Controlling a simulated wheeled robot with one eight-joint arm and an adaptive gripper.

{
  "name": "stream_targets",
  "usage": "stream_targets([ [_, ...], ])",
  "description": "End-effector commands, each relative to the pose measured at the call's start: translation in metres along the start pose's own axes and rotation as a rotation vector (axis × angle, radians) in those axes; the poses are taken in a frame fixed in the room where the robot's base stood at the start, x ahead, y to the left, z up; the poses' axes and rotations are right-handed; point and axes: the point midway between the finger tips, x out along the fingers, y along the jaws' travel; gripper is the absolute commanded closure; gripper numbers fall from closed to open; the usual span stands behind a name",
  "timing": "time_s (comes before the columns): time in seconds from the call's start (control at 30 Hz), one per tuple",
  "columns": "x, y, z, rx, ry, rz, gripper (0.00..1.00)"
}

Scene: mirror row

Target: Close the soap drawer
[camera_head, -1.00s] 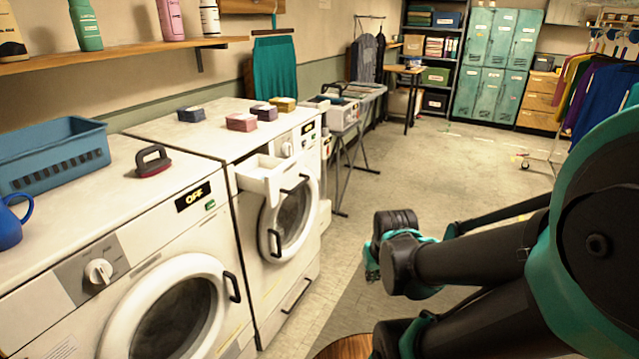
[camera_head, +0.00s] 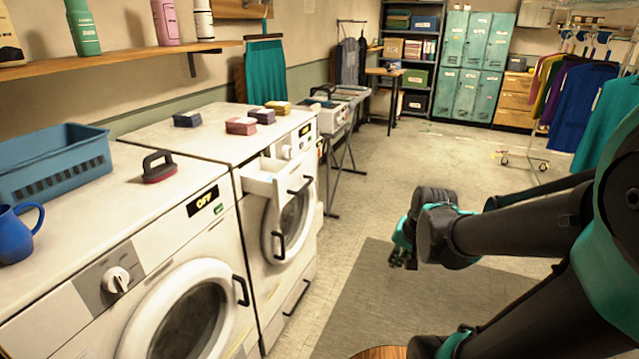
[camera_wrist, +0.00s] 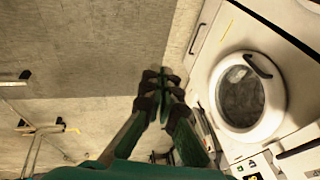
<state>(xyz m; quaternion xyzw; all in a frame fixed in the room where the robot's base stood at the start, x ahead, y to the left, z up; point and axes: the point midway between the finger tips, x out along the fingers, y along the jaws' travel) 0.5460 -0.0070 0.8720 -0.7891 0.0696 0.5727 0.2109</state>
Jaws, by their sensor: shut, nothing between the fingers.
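The soap drawer (camera_head: 272,182) is a white box pulled out from the upper front of the farther washing machine (camera_head: 222,140). It has a black bar handle (camera_head: 300,186) and hangs above the round door. My gripper (camera_head: 403,260) is to the right of the drawer, lower in the picture, out in front of the machine and apart from it. In the wrist view my gripper (camera_wrist: 163,80) is shut and empty, pointing at the floor side, with a machine's round door (camera_wrist: 245,95) to its right. A dark handle (camera_wrist: 297,148) shows at lower right; I cannot tell whether it is the drawer's.
The nearer machine (camera_head: 90,270) stands at left with a blue basket (camera_head: 60,165), a blue mug (camera_head: 17,232) and a brush (camera_head: 158,168) on top. Small boxes (camera_head: 241,126) lie on the farther machine. A grey mat (camera_head: 375,305) and open floor are in front; a clothes rack (camera_head: 540,165) stands right.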

Motion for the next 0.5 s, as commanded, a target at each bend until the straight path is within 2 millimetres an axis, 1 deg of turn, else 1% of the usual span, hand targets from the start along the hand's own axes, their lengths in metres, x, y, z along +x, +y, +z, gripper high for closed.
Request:
stream_targets([
  [0.17, -0.009, -0.03, -0.023, 0.197, -0.041, -0.047, 1.0],
  [0.27, -0.017, -0.052, -0.039, 0.345, -0.077, -0.079, 1.0],
  [0.37, -0.029, -0.082, -0.06, 0.543, -0.135, -0.114, 1.0],
  [0.5, -0.05, -0.132, -0.095, 0.88, -0.25, -0.151, 1.0],
])
